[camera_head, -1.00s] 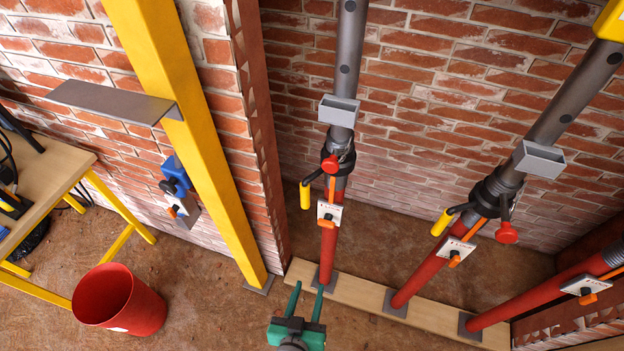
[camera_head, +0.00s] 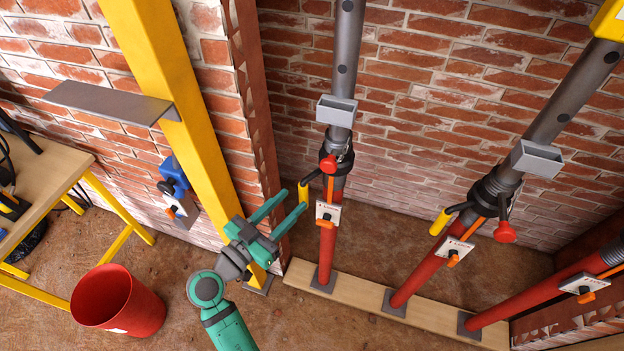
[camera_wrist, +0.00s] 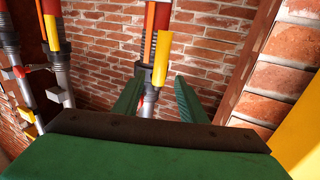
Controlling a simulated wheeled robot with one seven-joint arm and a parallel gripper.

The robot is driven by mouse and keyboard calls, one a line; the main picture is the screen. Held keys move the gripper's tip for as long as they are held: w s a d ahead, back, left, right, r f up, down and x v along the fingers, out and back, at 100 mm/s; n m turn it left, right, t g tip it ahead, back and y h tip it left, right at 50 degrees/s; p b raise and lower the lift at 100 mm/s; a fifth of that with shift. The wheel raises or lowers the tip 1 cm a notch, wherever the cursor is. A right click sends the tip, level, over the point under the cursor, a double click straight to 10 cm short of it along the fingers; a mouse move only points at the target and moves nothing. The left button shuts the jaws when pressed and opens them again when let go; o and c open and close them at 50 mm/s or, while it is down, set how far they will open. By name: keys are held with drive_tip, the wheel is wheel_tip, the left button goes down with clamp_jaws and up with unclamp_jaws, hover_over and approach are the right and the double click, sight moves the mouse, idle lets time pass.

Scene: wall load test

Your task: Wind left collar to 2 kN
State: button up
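The left prop has a red lower tube (camera_head: 327,255) and a grey upper tube (camera_head: 346,55). Its dark collar (camera_head: 343,150) carries a handle with a yellow grip (camera_head: 304,196) reaching out to the left. A white gauge plate (camera_head: 328,212) with an orange pointer sits below the collar; its reading is too small to make out. My green gripper (camera_head: 294,200) is open, its fingertips close to the yellow grip. In the wrist view, the yellow grip (camera_wrist: 161,62) appears between and beyond the open fingers (camera_wrist: 159,82); I cannot tell whether they touch it.
A middle prop (camera_head: 425,265) with a similar collar and a third prop (camera_head: 535,303) stand to the right on a timber sole plate (camera_head: 360,305). A yellow post (camera_head: 170,85) rises left of my gripper. A red bucket (camera_head: 118,300) and a workbench (camera_head: 45,180) are at the left.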

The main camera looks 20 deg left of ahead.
drive_tip(key=x, duration=1)
drive_tip(key=shift+s, duration=0.1)
clamp_jaws()
